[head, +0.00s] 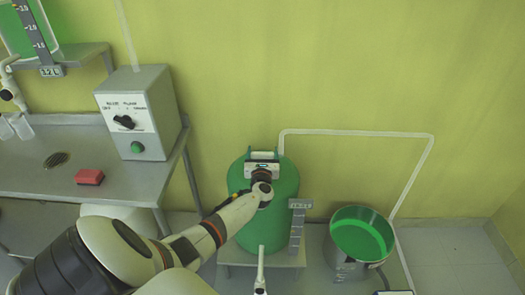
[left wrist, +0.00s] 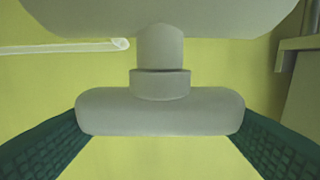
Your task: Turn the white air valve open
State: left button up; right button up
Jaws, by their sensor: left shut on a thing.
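The white air valve shows in the left wrist view as a pale grey T-shaped handle (left wrist: 160,111), its crossbar lying level across the picture below a short stem. My left gripper (head: 263,154) reaches over the top of the green tank (head: 284,188) in the head view. In the left wrist view its two dark green finger pads press on the two ends of the crossbar, so it is shut on the handle. In the head view the gripper hides the valve. My right gripper is in neither view.
A white pipe (head: 355,133) runs along the wall behind the tank. A green-lined bucket (head: 361,236) stands right of it. On the left, a metal table (head: 60,140) holds a control box (head: 140,112) and a red block (head: 89,177). The floor at far right is clear.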

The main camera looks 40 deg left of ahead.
pick_arm(q)
jog(key=o, duration=1)
jog(key=shift+s, duration=0.1)
jog(key=v, duration=1.2)
jog(key=shift+p, duration=0.3)
jog(key=shift+f, duration=0.1)
